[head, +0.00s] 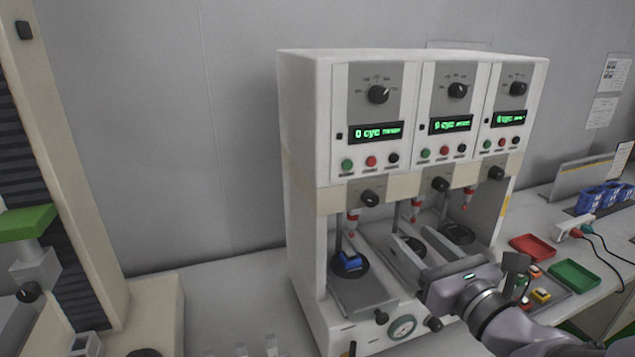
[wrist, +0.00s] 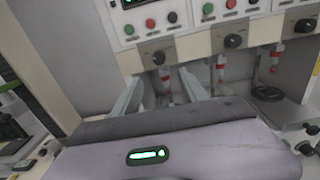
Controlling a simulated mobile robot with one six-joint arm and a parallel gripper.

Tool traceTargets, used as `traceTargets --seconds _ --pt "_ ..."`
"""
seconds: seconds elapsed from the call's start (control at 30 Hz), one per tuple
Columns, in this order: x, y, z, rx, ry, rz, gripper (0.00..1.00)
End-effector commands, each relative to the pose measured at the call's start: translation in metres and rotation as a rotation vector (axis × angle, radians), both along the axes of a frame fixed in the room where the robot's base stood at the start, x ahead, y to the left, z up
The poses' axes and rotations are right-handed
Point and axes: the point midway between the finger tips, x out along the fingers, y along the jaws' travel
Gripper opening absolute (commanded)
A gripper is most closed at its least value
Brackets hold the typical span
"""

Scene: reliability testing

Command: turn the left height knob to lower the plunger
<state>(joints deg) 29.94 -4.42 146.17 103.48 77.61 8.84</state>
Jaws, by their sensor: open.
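The left height knob (head: 370,197) is a black knob on the beige strip under the left panel of a white three-station tester. It also shows in the wrist view (wrist: 158,57), above the gap between my fingertips. The left plunger (head: 352,222), with red parts, hangs below it. Under the plunger, a blue part (head: 349,262) sits on a dark round base. My gripper (head: 393,232) is open and empty, its fingers reaching toward the tester from the right. In the wrist view my gripper (wrist: 158,78) shows both fingers apart, below the knob and not touching it.
The middle height knob (head: 440,184) and right height knob (head: 496,173) are on the same strip. The left display (head: 376,132) reads 0 cyc. A red tray (head: 532,248) and a green tray (head: 575,274) lie on the bench at right. A tall machine column stands at far left.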

Motion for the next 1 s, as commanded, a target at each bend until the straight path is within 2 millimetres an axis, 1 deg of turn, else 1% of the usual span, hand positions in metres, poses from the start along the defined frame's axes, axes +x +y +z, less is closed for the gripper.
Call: traceTargets --seconds 0.03,0.07,0.13,0.17,0.3,0.4,0.5,0.63,0.87,0.9,0.97,1.0 --pt "0.008 0.004 0.014 0.004 0.009 0.003 0.51" --pt "0.012 0.006 0.013 0.003 0.010 0.003 0.51" --pt "0.030 0.012 0.003 -0.007 0.002 0.003 0.51" --pt "0.039 0.016 0.000 -0.008 0.001 0.003 0.51" --pt "0.079 0.028 -0.002 -0.008 0.002 0.002 0.51" --pt "0.101 0.036 -0.002 -0.008 0.002 0.002 0.51" --pt "0.114 0.039 -0.001 -0.008 0.003 0.000 0.51" --pt "0.123 0.042 0.000 -0.008 0.002 -0.001 0.51" --pt "0.124 0.042 0.001 -0.009 0.001 -0.001 0.51" --pt "0.124 0.042 0.001 -0.009 0.001 -0.001 0.49" --pt "0.124 0.042 0.001 -0.009 0.001 -0.001 0.37" --pt "0.124 0.042 0.001 -0.009 0.001 -0.001 0.30"
